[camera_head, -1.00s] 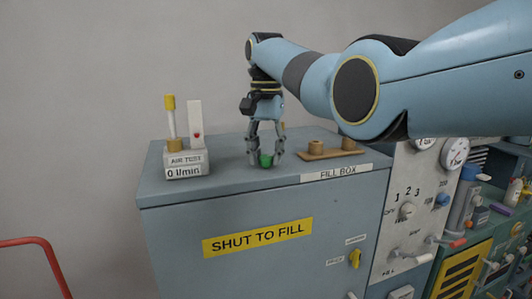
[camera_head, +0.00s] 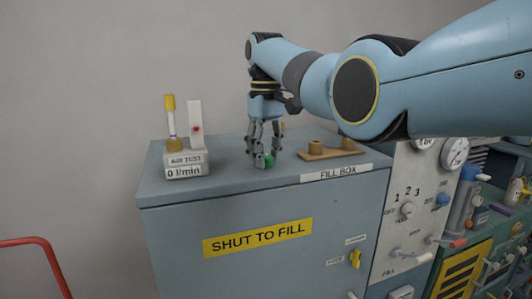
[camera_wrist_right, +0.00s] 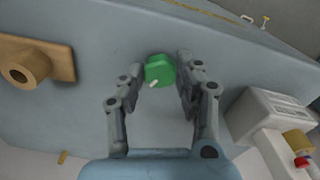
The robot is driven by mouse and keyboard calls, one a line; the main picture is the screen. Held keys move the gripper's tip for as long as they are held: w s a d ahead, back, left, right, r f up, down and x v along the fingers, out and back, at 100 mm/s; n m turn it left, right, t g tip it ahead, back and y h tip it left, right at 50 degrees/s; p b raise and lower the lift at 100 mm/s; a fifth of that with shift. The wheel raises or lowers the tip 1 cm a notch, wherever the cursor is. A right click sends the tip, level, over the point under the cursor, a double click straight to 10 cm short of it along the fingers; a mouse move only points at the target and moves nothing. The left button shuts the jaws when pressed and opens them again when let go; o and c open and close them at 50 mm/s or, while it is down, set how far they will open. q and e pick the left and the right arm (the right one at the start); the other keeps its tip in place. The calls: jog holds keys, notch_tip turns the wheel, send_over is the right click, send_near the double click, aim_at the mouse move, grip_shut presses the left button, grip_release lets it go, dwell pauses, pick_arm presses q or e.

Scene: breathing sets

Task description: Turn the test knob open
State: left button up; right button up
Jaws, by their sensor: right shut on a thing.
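The green test knob (camera_head: 269,161) stands on top of the grey fill box, partly hidden by my fingers. My right gripper (camera_head: 262,160) reaches down from above and is shut on it. In the right wrist view the green knob (camera_wrist_right: 159,70), with a small pale pointer on its edge, sits between the two fingertips of my right gripper (camera_wrist_right: 158,78). The air test meter (camera_head: 186,162) at the left of the box top reads 0 l/min. It carries a yellow-capped tube and a white plate with a red dot. My left gripper is not in view.
A tan wooden block with round posts (camera_head: 330,154) stands just right of the gripper. The fill box (camera_head: 225,185) bears a yellow "SHUT TO FILL" label (camera_head: 257,237) and a yellow knob (camera_head: 355,258) on its front. A gauge panel (camera_head: 405,190) stands at the right.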

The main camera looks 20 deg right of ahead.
jog(key=n, duration=0.5)
jog(key=shift+r+n, duration=0.1)
jog(key=shift+n, duration=0.2)
jog(key=n, duration=1)
jog(key=shift+n, duration=2.6)
jog(key=o, duration=1.1)
jog(key=shift+o, duration=0.2)
